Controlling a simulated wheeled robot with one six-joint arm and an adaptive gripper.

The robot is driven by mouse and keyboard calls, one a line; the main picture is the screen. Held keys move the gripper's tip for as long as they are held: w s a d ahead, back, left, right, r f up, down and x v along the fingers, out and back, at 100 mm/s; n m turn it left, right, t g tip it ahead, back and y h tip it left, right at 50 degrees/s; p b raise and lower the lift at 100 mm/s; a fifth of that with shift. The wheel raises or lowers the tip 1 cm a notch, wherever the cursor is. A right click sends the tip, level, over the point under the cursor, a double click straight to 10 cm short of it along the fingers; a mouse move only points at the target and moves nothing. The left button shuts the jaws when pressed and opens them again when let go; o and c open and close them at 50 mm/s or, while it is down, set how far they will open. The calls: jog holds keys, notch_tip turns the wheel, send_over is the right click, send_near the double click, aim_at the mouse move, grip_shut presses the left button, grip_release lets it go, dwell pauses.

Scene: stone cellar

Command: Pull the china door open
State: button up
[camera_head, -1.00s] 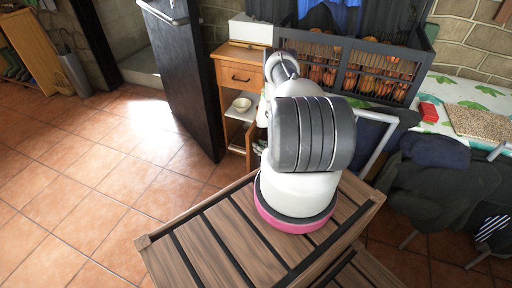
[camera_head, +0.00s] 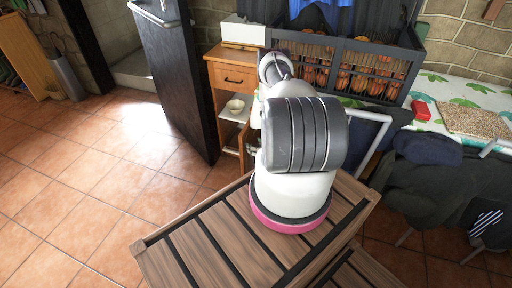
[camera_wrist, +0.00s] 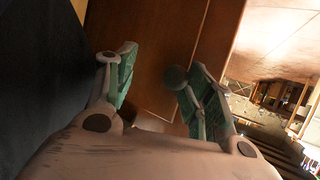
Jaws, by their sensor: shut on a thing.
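The china door (camera_wrist: 150,50) fills the middle of the wrist view as a brown wooden panel with a dark round knob (camera_wrist: 176,78). In the head view, the wooden cabinet (camera_head: 232,76) has a drawer above and an open lower front. A narrow brown edge of the door (camera_head: 243,150) stands out from it beside my arm. My gripper (camera_wrist: 157,68) is at the door, its two green-padded fingers on either side of the knob area and shut on the knob. The exact contact is hard to see. My arm hides the gripper in the head view.
A white bowl (camera_head: 236,106) sits on the cabinet's shelf. A dark door (camera_head: 180,75) stands open at left. A slatted crate of pumpkins (camera_head: 340,68) is right of the cabinet, with dark-draped chairs (camera_head: 430,190) nearer. Tiled floor (camera_head: 110,180) at left is clear.

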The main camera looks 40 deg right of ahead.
notch_tip(320, 180, up, 10)
dwell(0.7)
jog(key=shift+a, duration=0.1)
dwell(0.3)
